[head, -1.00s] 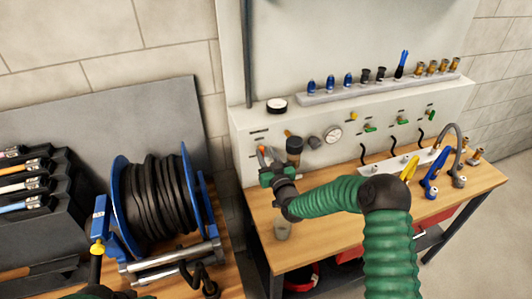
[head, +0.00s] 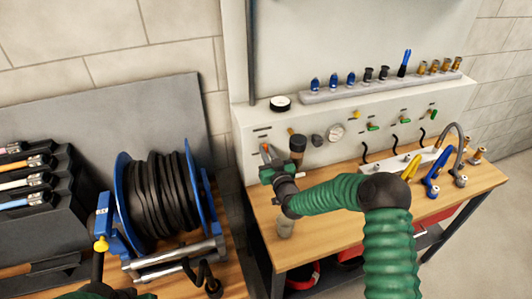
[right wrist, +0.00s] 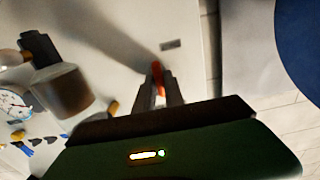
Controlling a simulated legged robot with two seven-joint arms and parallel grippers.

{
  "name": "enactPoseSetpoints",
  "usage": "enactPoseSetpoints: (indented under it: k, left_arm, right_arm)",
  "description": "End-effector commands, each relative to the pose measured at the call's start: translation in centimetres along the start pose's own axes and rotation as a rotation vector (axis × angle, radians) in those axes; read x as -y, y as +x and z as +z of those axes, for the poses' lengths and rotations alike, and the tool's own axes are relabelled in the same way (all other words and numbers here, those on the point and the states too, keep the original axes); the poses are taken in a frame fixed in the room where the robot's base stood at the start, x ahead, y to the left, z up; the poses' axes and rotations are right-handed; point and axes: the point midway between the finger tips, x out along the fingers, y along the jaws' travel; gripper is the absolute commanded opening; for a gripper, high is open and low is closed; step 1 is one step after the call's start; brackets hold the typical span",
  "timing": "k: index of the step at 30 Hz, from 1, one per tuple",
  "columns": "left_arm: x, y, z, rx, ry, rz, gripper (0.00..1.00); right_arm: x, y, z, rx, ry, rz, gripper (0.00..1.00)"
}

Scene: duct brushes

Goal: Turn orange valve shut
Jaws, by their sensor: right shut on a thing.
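The orange valve handle (head: 266,148) is small and sits on the left end of the pale panel above the workbench. My right gripper (head: 266,162) reaches it from the front, with its green body just below. In the right wrist view the orange handle (right wrist: 157,77) is between the two grey fingers (right wrist: 160,92), which are shut on it. The fingers hide its lower part, and its exact angle is hard to tell. Of my left arm only a green part shows at the bottom left edge; its fingertips are not seen.
A dark-topped brown knob (head: 297,145) is close to the right of my gripper, with a round gauge (head: 336,132) farther right. A blue hose reel (head: 160,205) stands left. The bench front is partly clear.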

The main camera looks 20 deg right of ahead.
Motion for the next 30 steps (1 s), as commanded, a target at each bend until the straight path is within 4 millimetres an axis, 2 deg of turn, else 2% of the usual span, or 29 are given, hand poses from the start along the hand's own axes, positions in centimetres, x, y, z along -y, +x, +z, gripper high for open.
enactPoseSetpoints:
  k: [11,30]
  left_arm:
    - [0.0,2.2,0.5,0.000,0.000,0.000,0.36]
    - [0.0,6.4,1.5,0.000,0.000,0.000,0.36]
  right_arm:
    - [0.0,-0.1,0.5,0.002,0.211,-0.003,0.00]
    - [-0.3,-0.1,0.7,0.005,0.818,0.000,0.00]
